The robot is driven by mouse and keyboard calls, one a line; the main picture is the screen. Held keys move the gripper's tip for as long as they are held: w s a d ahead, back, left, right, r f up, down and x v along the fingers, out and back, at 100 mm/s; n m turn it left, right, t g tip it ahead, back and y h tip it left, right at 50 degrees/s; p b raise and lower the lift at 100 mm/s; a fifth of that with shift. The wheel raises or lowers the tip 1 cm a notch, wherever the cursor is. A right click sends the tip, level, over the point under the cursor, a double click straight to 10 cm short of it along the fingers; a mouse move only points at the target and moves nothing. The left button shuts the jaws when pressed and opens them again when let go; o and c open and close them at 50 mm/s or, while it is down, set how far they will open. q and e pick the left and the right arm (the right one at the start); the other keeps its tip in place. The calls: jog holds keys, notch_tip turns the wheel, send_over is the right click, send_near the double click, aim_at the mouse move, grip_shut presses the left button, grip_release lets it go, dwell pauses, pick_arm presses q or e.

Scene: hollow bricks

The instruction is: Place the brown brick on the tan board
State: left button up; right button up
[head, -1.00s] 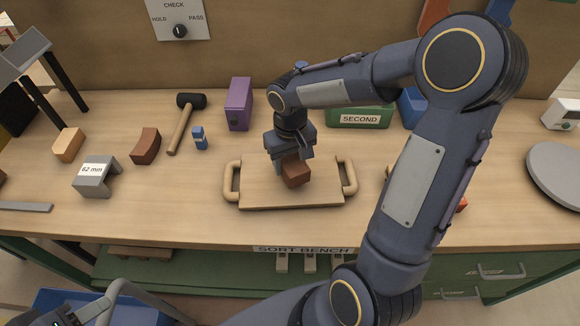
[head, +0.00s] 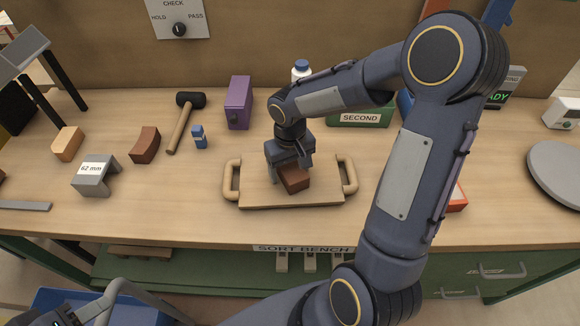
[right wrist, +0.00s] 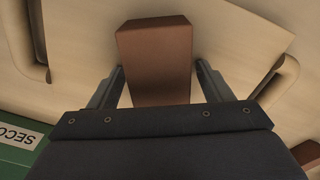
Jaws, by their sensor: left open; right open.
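The brown brick (head: 294,180) sits on the tan board (head: 325,195), between the board's two handles; in the right wrist view the brick (right wrist: 155,65) lies between the fingers, over the pale board (right wrist: 235,35). My right gripper (head: 293,174) is open around the brick, fingers on either side; the wrist view shows the gripper (right wrist: 160,82) with a small gap at the right finger. The gripper hides part of the brick in the head view. My left gripper (head: 68,316) is only partly in view at the bottom left, away from the bench, open.
Left on the bench are a curved brown brick (head: 145,146), a grey "62 mm" channel (head: 95,178), a tan block (head: 68,143) and a mallet (head: 180,130). A purple box (head: 238,103) and green "SECOND" bin (head: 362,116) stand behind the board.

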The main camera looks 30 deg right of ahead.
aim_at(290, 165)
notch_tip(290, 165, up, 11)
jog(key=shift+r+p, duration=0.1)
jog(key=shift+p, duration=0.2)
jog(key=s+a+r+t+y, duration=0.1)
jog(key=s+a+t+y, duration=0.1)
jog(key=s, duration=0.6)
jog(key=s+a+r+t+y, duration=0.1)
jog(key=s+a+t, duration=0.1)
jog(key=s, duration=0.7)
jog(key=shift+a+m+t+y, duration=0.35)
jog(key=shift+m+t+y, duration=0.05)
jog(key=shift+t, duration=0.4)
jog(key=shift+s, duration=0.1)
